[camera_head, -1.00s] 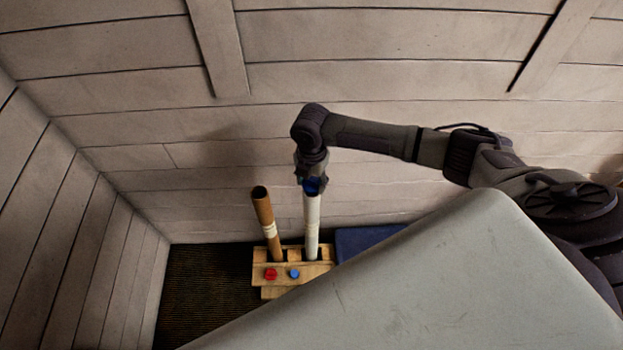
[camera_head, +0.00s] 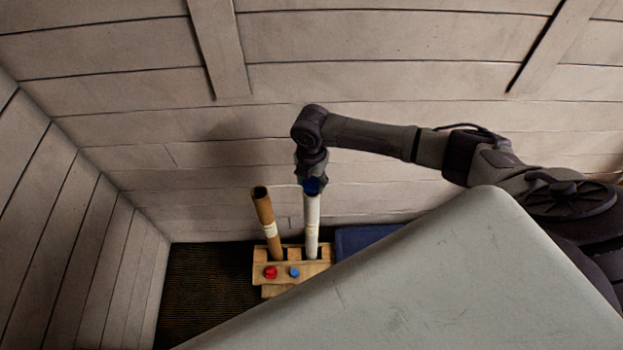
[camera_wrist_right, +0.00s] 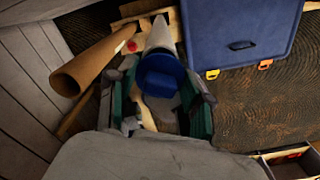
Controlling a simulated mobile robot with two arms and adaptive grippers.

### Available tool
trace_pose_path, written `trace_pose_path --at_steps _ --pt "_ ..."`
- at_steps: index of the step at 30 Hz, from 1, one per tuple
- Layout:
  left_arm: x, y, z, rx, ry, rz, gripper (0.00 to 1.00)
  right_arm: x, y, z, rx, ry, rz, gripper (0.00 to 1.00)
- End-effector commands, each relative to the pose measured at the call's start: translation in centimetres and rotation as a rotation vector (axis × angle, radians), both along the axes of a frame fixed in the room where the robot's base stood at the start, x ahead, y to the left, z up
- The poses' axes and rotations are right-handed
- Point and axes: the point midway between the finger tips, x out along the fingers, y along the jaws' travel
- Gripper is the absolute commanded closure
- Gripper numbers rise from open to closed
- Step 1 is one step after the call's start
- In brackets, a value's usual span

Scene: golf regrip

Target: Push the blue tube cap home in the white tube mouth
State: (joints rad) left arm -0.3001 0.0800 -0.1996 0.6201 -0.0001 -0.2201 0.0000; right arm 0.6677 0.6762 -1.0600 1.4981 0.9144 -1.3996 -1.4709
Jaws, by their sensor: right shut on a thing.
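The white tube (camera_head: 312,225) stands upright in the wooden rack (camera_head: 262,268). The blue cap (camera_head: 312,187) is at the tube's top, between the fingers of my right gripper (camera_head: 311,183). In the right wrist view the blue cap (camera_wrist_right: 160,75) sits between the two green-lined fingers, and the white tube (camera_wrist_right: 159,38) runs away beyond it. The right gripper is shut on the cap from above. The fingers partly hide the tube mouth, so how deep the cap sits cannot be told. My left gripper is not in view.
A brown tube (camera_head: 264,213), open at the top, leans in the rack left of the white tube. A red disc (camera_head: 271,272) and a blue disc (camera_head: 294,272) are on the rack's front. A blue case (camera_wrist_right: 240,32) lies right of the rack. A plank wall stands behind.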

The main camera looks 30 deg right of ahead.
Motion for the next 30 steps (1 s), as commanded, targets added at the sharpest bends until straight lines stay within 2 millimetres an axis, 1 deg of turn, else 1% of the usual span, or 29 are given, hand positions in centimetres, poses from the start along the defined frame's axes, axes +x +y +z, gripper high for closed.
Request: trace_pose_path --at_steps 8,30 --pt "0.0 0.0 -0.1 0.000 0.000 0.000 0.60 0.0 0.0 -0.2 -0.001 0.001 0.000 0.66" --pt "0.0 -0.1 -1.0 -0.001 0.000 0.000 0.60 0.0 0.0 -2.1 0.000 0.001 0.000 0.66"
